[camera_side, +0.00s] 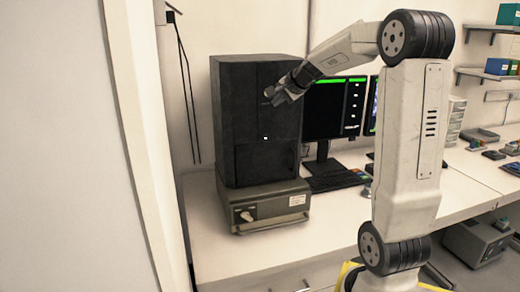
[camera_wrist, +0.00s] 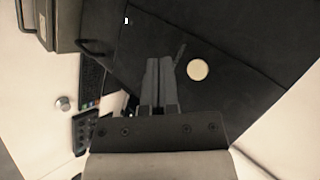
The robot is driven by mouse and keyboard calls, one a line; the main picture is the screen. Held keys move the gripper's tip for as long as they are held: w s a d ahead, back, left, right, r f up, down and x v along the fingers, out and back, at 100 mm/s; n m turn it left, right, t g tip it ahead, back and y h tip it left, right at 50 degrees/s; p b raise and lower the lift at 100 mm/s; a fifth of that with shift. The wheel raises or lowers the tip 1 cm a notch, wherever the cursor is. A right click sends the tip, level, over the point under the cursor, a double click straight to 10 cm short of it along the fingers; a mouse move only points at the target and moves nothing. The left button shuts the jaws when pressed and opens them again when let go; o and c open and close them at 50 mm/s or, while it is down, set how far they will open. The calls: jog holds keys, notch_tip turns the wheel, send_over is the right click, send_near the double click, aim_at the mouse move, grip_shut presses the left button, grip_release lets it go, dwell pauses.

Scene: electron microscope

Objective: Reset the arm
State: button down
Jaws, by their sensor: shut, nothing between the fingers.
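My gripper (camera_side: 272,97) is raised in front of the upper part of the dark electron microscope (camera_side: 240,140) in the side view. In the wrist view my gripper (camera_wrist: 159,62) has its two fingers side by side, shut and empty. The microscope's dark face (camera_wrist: 255,75) fills much of the wrist view beyond the fingers, with a pale round spot on it. From these views I cannot tell how far the fingertips are from the microscope's face.
A grey unit with a handle (camera_side: 265,207) sits under the microscope on the white bench (camera_side: 225,255). A monitor (camera_side: 335,108) and keyboard (camera_side: 335,181) stand to its right. A white wall panel (camera_side: 75,150) is at the left. Bare bench lies in front.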

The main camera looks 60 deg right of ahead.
jog(key=w+a+f+n+g+y, duration=0.15)
jog(key=a+f+n, duration=0.25)
jog(key=a+f, duration=0.4)
jog(key=a+f+n+g+y, duration=0.15)
jog(key=a+f+n, duration=0.4)
jog(key=a, duration=0.55)
jog(key=s+a+f+n+g, duration=0.1)
jog(key=s+a+f+n, duration=0.4)
jog(key=a, duration=0.2)
jog(key=s+a+f+n+g, duration=0.2)
jog(key=s+a+f+n, duration=0.2)
jog(key=a, duration=0.4)
notch_tip(320, 180, down, 2)
jog(key=shift+s+a+f+n, duration=0.2)
jog(key=shift+s+n, duration=0.2)
jog(key=shift+n, duration=0.15)
